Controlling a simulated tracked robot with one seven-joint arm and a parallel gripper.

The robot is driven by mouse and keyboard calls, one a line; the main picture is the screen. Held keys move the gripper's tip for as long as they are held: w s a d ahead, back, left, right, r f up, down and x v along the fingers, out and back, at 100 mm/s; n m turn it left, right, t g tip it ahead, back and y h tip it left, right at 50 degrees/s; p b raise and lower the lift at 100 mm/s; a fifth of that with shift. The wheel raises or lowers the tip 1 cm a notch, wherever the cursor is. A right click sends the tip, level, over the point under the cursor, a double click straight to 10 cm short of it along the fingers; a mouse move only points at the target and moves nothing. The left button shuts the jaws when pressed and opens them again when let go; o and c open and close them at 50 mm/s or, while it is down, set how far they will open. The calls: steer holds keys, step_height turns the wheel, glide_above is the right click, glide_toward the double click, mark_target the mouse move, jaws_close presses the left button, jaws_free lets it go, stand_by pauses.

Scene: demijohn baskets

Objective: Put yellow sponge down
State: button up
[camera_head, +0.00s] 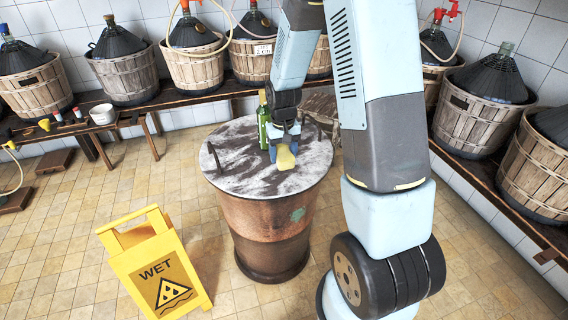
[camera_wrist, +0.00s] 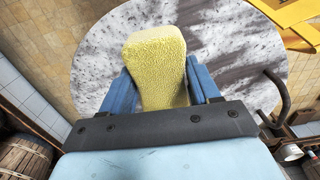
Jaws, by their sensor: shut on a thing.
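The yellow sponge (camera_head: 286,158) is held between the blue fingers of my gripper (camera_head: 283,143), above the lid of the copper drum. In the wrist view the sponge (camera_wrist: 155,68) fills the space between the two fingers of my gripper (camera_wrist: 163,90) and sticks out past their tips. The drum's round lid (camera_head: 228,178) is grey with white smears. I cannot tell whether the sponge touches the lid.
A green bottle (camera_head: 263,122) stands on the lid just behind my gripper. The lid has bar handles (camera_head: 216,155). A yellow wet-floor sign (camera_head: 155,265) stands on the floor at the front left. Benches with basketed demijohns (camera_head: 125,72) line the walls. The lid's front left is clear.

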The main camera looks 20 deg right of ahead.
mark_target(284, 156)
steer(key=w+f, duration=0.1)
steer(key=f, duration=0.1)
steer(key=w+d+f, duration=0.1)
steer(key=w+f, duration=0.1)
steer(key=shift+w+d+f, duration=0.1)
steer(key=shift+w+f, duration=0.1)
steer(key=shift+f, duration=1.55)
steer(key=shift+f, duration=0.1)
steer(key=o, duration=1.1)
